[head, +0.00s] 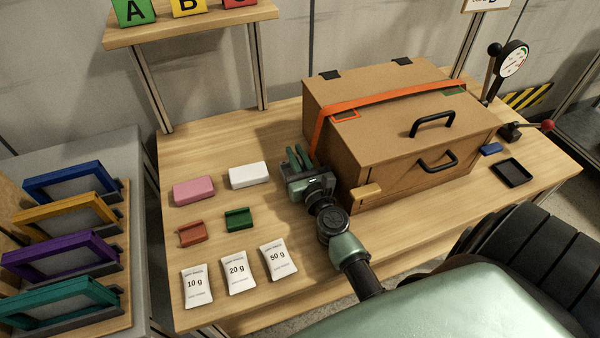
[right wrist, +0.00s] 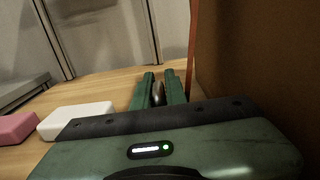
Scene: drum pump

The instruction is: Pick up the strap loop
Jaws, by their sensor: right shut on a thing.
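An orange strap (head: 385,98) runs over the top of the brown box (head: 390,147) and hangs down its left side. Its hanging part (right wrist: 192,45) also shows in the right wrist view, just right of the fingers. My right gripper (head: 298,156) is low beside the box's left side. In the right wrist view its green fingers are shut on a small, dark grey, rounded piece, which looks like the strap loop (right wrist: 158,93). The fingers hide most of it, and its join to the strap is not clear. My left gripper is not in view.
A white block (head: 249,175) and a pink block (head: 194,190) lie left of my gripper. Small orange and green holders and labelled packets lie nearer. A wooden knob (head: 366,191) is on the box front, close to my wrist. The table's front left is partly clear.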

